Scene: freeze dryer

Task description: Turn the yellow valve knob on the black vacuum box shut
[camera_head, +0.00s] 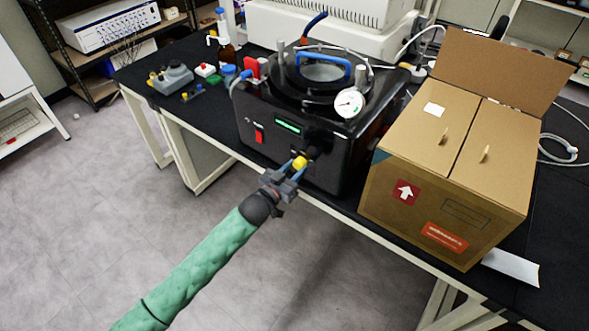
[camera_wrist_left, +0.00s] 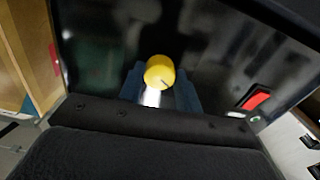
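The black vacuum box (camera_head: 283,158) stands at the front edge of the dark bench. Its yellow valve knob (camera_head: 299,163) sticks out low on the front. My left gripper (camera_head: 294,167) is right at the knob, its fingers apart. In the left wrist view the round yellow knob (camera_wrist_left: 159,71) sits between the two dark blue fingertips (camera_wrist_left: 160,86), one on each side. The fingers look spread a little wider than the knob, and I see no clear grip on it. A small dark mark shows on the knob's face. My right gripper is not in view.
A cardboard box (camera_head: 413,214) with flaps stands close to the right of the vacuum box. A gauge (camera_head: 349,103) and blue handle (camera_head: 325,65) are on top. A red switch (camera_head: 259,136) is left of the knob. Floor in front is clear.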

